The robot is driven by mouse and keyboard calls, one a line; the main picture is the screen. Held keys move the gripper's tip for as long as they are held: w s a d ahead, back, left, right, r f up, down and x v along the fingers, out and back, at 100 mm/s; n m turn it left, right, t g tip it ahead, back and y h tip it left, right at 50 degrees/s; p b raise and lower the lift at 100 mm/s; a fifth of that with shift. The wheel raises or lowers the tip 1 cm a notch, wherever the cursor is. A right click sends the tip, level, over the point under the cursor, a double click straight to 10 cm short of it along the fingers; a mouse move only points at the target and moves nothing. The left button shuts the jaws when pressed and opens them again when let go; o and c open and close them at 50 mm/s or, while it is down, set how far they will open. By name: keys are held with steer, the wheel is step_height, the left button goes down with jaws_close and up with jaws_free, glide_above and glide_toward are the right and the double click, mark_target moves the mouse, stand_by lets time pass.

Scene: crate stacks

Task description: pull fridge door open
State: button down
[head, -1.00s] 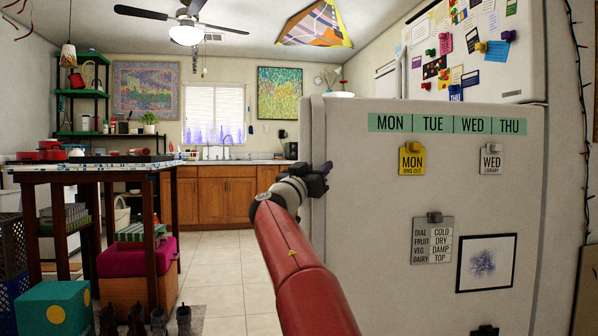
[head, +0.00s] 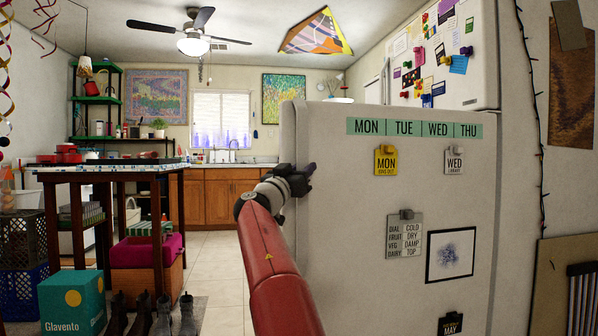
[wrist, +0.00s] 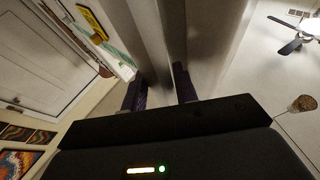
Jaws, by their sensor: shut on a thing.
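The white fridge door (head: 350,210) fills the right half of the head view. It carries a green day strip, several note magnets and a framed picture. The door stands swung out at an angle from the upper fridge section (head: 400,45). My gripper (head: 303,178) is at the door's left edge, at the upper part, shut on it. In the wrist view, my two dark fingers (wrist: 160,92) sit either side of a pale vertical part of the door. The exact contact is partly hidden by the gripper itself.
A dark-legged table (head: 100,168) with boxes under it stands at left. A teal box (head: 72,300) and several boots (head: 150,315) are on the floor at front left. The tiled floor (head: 215,260) between table and door is clear. A wall (head: 525,190) is close at right.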

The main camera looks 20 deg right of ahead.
steer(key=shift+d+r, duration=0.1)
steer(key=c, duration=1.1)
jaws_free()
steer(key=b+v, duration=0.1)
steer(key=v, duration=0.7)
steer(key=shift+d+b, duration=0.1)
steer(key=shift+b, duration=0.3)
steer(key=shift+d, duration=0.1)
